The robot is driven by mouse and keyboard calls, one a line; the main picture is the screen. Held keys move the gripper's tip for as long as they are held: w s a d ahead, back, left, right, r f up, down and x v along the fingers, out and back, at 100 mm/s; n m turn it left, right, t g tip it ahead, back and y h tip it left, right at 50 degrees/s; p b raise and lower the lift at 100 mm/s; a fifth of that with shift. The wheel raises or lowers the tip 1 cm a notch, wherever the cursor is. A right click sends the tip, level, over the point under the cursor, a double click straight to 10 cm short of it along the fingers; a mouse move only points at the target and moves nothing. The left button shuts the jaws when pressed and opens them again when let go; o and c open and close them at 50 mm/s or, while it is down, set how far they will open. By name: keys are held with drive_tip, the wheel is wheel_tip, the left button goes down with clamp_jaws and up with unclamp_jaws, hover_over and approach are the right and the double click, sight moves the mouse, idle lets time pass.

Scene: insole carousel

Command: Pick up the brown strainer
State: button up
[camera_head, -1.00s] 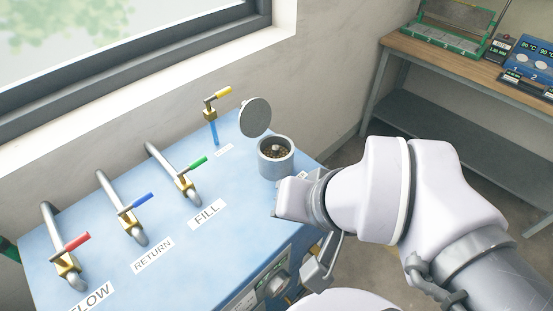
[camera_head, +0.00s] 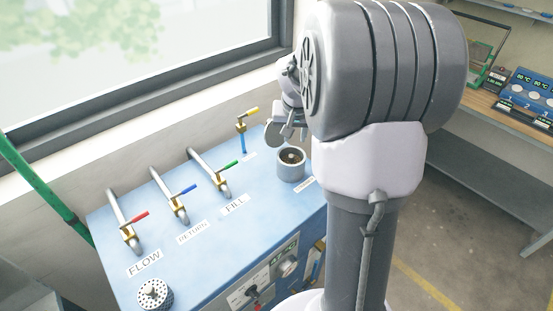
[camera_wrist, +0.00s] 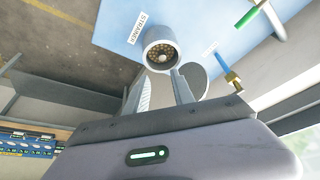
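The brown strainer (camera_head: 291,156) sits inside a grey cylindrical housing (camera_head: 291,174) on the blue bench top. In the wrist view the strainer (camera_wrist: 160,58) shows as a brown perforated disc with a pale knob in its middle, inside the housing's open rim. My gripper (camera_wrist: 157,82) is open, its two fingers apart and pointing toward the housing, with nothing between them. The round grey lid (camera_wrist: 194,82) is swung open beside the right finger.
Red, blue and green-handled valves (camera_head: 180,198) line the left of the bench. A grey perforated cylinder (camera_head: 155,294) stands at the front left. A workbench (camera_head: 482,97) is at the far right.

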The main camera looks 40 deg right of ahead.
sight(292, 156)
drive_tip(key=b+x, duration=0.2)
drive_tip(key=x, duration=1.1)
drive_tip(key=shift+w+a+f+b, duration=0.1)
drive_tip(key=shift+w+f+b, duration=0.15)
drive_tip(key=shift+b, duration=0.1)
drive_tip(key=shift+s+a+r, duration=0.1)
drive_tip(key=shift+c, duration=0.7)
clamp_jaws()
